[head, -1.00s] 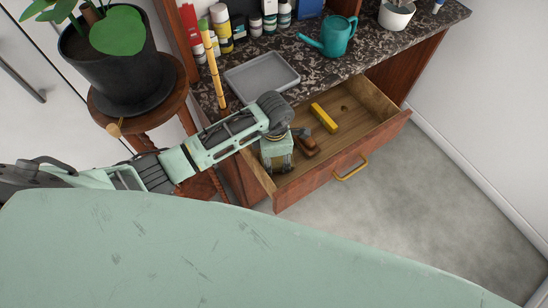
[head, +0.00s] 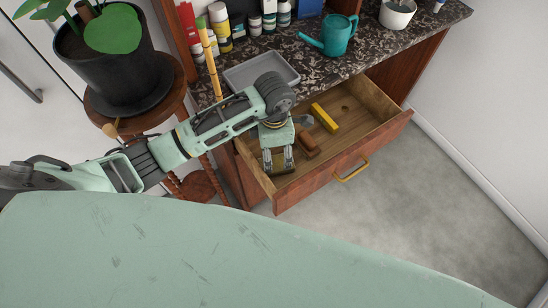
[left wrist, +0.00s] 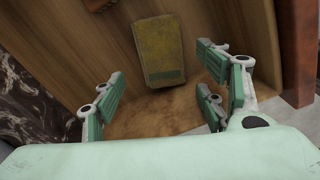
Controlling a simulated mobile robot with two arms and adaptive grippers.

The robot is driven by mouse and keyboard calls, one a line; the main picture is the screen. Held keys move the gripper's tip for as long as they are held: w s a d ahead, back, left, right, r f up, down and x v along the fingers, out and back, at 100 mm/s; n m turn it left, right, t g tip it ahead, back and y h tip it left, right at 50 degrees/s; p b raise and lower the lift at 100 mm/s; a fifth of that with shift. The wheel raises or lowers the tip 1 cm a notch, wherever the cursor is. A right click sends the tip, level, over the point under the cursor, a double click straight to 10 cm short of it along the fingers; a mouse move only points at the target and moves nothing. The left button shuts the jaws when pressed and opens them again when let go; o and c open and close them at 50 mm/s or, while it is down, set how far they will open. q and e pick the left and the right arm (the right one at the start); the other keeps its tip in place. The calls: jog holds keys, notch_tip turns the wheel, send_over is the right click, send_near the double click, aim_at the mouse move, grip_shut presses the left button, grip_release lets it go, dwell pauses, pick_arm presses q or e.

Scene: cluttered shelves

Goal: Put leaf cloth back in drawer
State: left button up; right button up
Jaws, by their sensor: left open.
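A flat yellow-green folded piece, which looks like the leaf cloth (left wrist: 158,50), lies on the wooden floor of the open drawer (head: 352,172). My left gripper (head: 278,163) points down over the drawer's near left end. In the left wrist view my left gripper (left wrist: 158,100) has its fingers spread wide, with nothing between them. The cloth shows just beyond the fingers, apart from them. In the head view the gripper mostly hides the cloth. My right gripper is not in view.
In the drawer are a yellow block (head: 325,118) and a brown-handled tool (head: 306,144). The counter above holds a grey tray (head: 262,72), a teal watering can (head: 338,36) and several bottles. A potted plant (head: 108,60) stands on a stool at left. Floor at right is clear.

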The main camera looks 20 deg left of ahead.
aim_at(274, 162)
pick_arm(q)
notch_tip(274, 162, up, 6)
jog(key=shift+r+b, duration=0.15)
jog(key=shift+b, duration=0.3)
